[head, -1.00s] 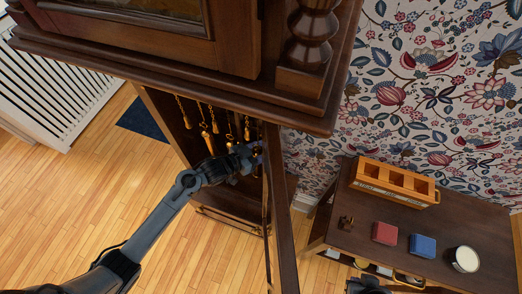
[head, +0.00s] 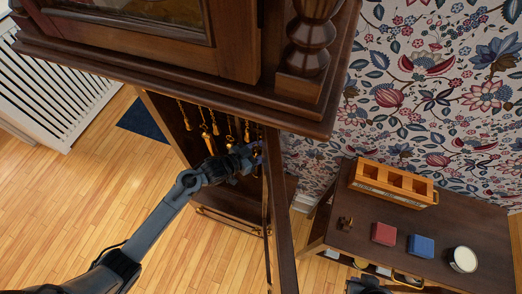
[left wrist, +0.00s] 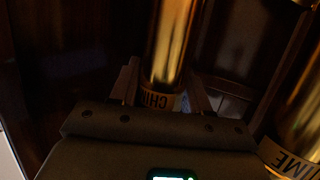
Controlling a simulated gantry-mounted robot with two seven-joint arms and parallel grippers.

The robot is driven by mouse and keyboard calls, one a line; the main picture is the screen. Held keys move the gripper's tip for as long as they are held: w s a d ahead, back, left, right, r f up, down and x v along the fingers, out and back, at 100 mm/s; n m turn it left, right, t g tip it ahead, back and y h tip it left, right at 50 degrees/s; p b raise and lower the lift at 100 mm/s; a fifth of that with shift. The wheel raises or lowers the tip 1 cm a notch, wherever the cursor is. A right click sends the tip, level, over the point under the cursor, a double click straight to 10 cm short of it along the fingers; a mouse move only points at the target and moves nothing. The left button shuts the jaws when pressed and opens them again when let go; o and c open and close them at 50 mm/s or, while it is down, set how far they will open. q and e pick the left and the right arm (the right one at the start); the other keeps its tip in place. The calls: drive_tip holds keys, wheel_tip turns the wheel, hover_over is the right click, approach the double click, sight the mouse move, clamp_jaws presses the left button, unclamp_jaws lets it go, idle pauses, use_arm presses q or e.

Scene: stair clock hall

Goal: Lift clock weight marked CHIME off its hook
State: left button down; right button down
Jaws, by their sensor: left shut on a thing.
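A brass clock weight (left wrist: 168,45) with a dark-lettered band reading "CHI", the rest hidden, stands between the fingers of my left gripper (left wrist: 162,92) in the left wrist view. The fingers are shut on it near its lower, lettered end. A second brass weight (left wrist: 305,125), its band showing "IME", hangs at the right of that view. In the head view my left gripper (head: 246,158) reaches into the tall clock case, below the hood, and covers much of the held weight. The hook of the held weight is not clearly visible.
The clock hood (head: 185,85) overhangs the case opening. The open case door (head: 279,215) stands just right of my left gripper. A side table (head: 455,215) at right holds a wooden rack (head: 394,183), a red box (head: 384,234), a blue box (head: 421,246) and a white cup (head: 463,260).

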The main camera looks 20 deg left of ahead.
use_arm(q)
drive_tip(key=shift+w+r+p, duration=0.1)
drive_tip(key=shift+r+p, duration=0.25)
drive_tip(key=shift+r, duration=0.05)
idle(0.9)
drive_tip(key=shift+s+p, duration=0.4)
drive_tip(key=shift+s, duration=0.1)
drive_tip(key=s+p, duration=0.2)
drive_tip(key=s, duration=0.1)
drive_tip(key=shift+d, duration=0.1)
idle(0.5)
drive_tip(key=shift+s, duration=0.15)
idle(0.4)
drive_tip(key=shift+s+p, duration=0.15)
drive_tip(key=shift+p, duration=0.15)
